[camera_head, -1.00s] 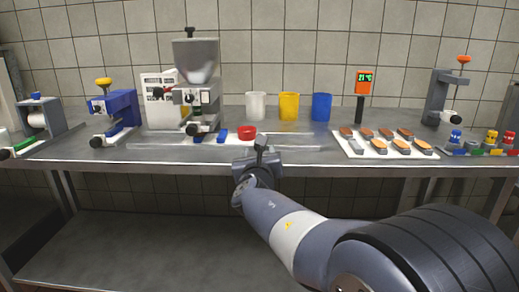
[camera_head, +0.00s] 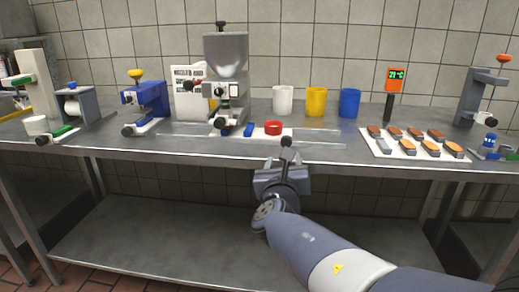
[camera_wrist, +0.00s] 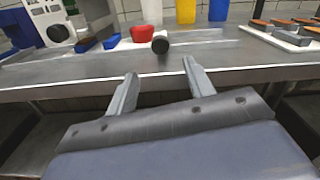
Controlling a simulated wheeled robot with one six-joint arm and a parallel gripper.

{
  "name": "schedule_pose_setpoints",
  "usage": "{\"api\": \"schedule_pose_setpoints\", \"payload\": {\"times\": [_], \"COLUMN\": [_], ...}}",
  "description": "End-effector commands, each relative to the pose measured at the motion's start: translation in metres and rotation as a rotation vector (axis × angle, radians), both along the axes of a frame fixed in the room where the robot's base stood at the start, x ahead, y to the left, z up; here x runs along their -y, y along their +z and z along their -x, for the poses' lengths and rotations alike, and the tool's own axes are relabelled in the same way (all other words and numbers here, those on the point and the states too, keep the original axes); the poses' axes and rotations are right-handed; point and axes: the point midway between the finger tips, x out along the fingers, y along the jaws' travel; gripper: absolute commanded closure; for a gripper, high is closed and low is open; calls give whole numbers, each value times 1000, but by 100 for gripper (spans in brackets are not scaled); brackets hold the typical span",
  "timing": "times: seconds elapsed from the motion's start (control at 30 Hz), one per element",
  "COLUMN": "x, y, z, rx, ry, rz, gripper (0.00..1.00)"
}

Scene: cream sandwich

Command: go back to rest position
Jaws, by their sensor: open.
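My gripper (camera_wrist: 158,88) is open in the wrist view, its two fingers apart with nothing between them. In the head view my gripper (camera_head: 285,160) is in front of the steel table's front edge, below the red container (camera_head: 273,128). A dark round knob (camera_wrist: 160,45) shows beyond the fingertips in the wrist view; I cannot tell what it belongs to. The steel table (camera_head: 200,146) runs across the view, and its front edge also shows in the wrist view (camera_wrist: 60,92).
A hopper machine (camera_head: 226,75), a blue press (camera_head: 146,100) and white, yellow (camera_head: 316,101) and blue cups stand on the table. A white tray (camera_head: 381,151) of sandwich pieces lies right. A thermometer display (camera_head: 396,80) stands behind it. Space before the table is free.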

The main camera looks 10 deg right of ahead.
Motion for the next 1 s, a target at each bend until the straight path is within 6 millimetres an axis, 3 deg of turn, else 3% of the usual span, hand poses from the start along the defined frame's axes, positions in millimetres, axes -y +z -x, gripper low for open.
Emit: {"api": "schedule_pose_setpoints", "payload": {"times": [0.6, 1.0], "x": [31, 26], "y": [-1, 0], "z": [-94, -101], "rx": [-1, 0], "ry": [-2, 0], "rz": [0, -1], "gripper": [50, 50]}}
